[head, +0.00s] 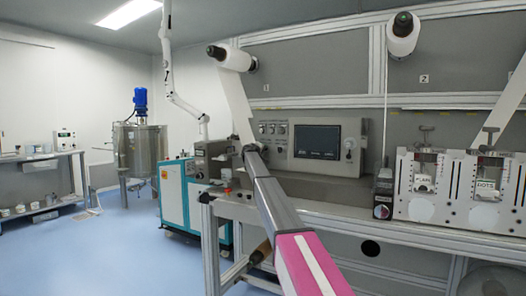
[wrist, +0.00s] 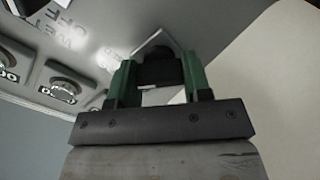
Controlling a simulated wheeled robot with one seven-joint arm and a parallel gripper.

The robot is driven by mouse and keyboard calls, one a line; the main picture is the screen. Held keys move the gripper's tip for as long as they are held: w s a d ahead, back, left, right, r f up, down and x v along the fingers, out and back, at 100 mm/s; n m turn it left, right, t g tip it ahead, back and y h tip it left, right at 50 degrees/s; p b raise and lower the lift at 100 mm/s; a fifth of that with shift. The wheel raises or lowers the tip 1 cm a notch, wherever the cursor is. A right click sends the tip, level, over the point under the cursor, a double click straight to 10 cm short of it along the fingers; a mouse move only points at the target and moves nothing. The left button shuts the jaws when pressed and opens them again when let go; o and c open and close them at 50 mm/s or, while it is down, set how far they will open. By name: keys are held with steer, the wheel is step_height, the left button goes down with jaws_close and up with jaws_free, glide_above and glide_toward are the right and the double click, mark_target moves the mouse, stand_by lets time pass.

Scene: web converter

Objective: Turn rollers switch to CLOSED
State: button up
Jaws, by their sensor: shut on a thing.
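In the wrist view my gripper (wrist: 157,78) has its green fingers on both sides of a dark knob (wrist: 160,68) and is shut on it. The knob sits on a grey panel face (wrist: 110,30); a pale plate edge shows just behind it. I cannot read which position the knob points to or confirm its label. In the head view my arm reaches to the left end of the control panel (head: 300,164), and the arm hides the gripped knob.
Other round switches (wrist: 64,88) with small labels line the panel beside my gripper. A dark screen (head: 317,141) is right of the switches. A white web (head: 236,100) runs down from a roller (head: 232,58) close to my arm's end. Clear blue floor (head: 130,245) lies left.

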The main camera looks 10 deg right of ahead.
steer(key=o, duration=0.9)
steer(key=shift+s+a, duration=0.1)
steer(key=shift+s, duration=0.05)
steer(key=v, duration=1)
steer(key=shift+s+a, duration=0.15)
steer(key=shift+s, duration=0.1)
